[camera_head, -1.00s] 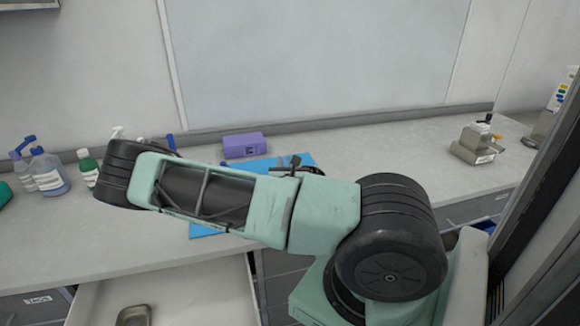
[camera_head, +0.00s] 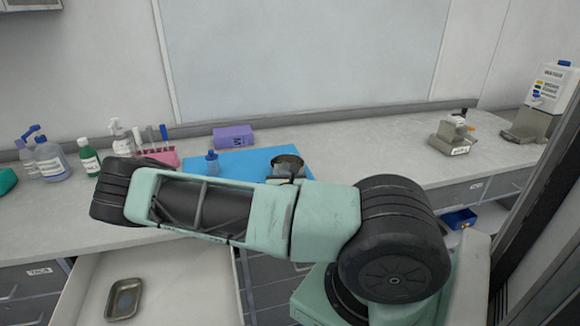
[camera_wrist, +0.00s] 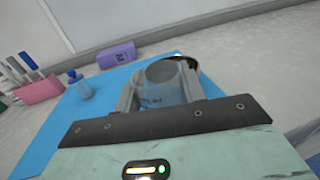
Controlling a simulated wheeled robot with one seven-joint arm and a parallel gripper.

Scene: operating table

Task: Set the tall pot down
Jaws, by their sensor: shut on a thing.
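The tall pot (camera_wrist: 166,88) is a grey, round-sided vessel between the two fingers of my gripper (camera_wrist: 163,92) in the wrist view. My gripper is shut on it. In the head view the pot (camera_head: 287,161) shows its round rim and dark inside just behind my arm, over the right part of the blue mat (camera_head: 236,163). My arm hides its lower part, so I cannot tell whether its base touches the mat.
A small blue bottle (camera_head: 212,162) stands on the mat's left part. A purple box (camera_head: 233,136) is behind the mat, and a pink rack (camera_head: 162,156) with tubes is left of it. Bottles stand farther left. The counter right of the mat is clear up to a small device (camera_head: 453,136).

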